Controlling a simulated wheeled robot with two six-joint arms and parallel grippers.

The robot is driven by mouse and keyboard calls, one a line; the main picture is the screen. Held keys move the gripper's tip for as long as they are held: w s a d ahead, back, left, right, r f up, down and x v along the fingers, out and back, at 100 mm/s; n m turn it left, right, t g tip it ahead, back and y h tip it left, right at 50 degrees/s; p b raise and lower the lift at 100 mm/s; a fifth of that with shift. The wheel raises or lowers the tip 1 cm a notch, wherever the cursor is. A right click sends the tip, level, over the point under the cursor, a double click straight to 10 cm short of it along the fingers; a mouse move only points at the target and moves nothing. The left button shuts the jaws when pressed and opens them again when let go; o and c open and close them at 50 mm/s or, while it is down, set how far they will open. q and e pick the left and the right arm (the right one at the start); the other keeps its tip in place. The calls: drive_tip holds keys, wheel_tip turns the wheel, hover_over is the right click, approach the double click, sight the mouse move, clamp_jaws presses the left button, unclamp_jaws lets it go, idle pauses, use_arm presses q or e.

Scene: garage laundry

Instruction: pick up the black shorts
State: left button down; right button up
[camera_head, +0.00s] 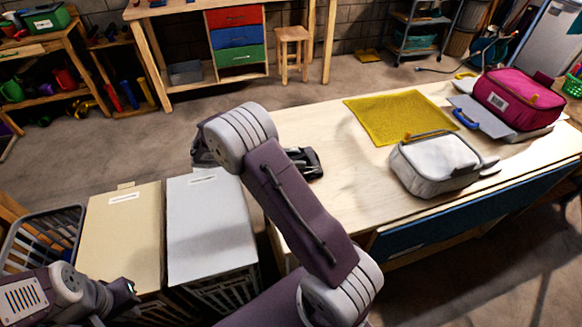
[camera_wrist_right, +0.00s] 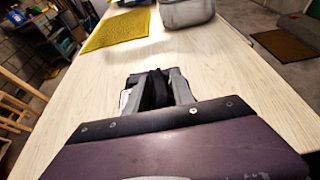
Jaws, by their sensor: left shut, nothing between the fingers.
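I cannot clearly make out the black shorts; my right arm covers part of the near left table top in the head view. My right gripper (camera_head: 307,162) is low over the near left end of the wooden table (camera_head: 320,119). In the right wrist view its grey fingers (camera_wrist_right: 154,84) have dark material between them. I cannot tell whether that is black cloth or the finger pads. My left gripper (camera_head: 128,294) is at the lower left, shut and empty, beside the beige-lidded bin.
On the table lie a yellow cloth (camera_head: 401,114), a grey pouch (camera_head: 436,163) and a magenta bag (camera_head: 518,98). Left of the table stand a beige-lidded bin (camera_head: 122,236), a white-lidded bin (camera_head: 209,226) and a grey basket (camera_head: 46,237).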

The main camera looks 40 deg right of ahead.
sight(306, 159)
drive_tip(key=x, duration=0.4)
drive_tip(key=shift+d, duration=0.3)
drive_tip(key=shift+a+r, duration=0.1)
drive_tip(key=shift+c, duration=1.2)
clamp_jaws()
drive_tip(key=shift+r, duration=0.1)
wheel_tip(306, 159, up, 10)
drive_tip(key=p, duration=0.1)
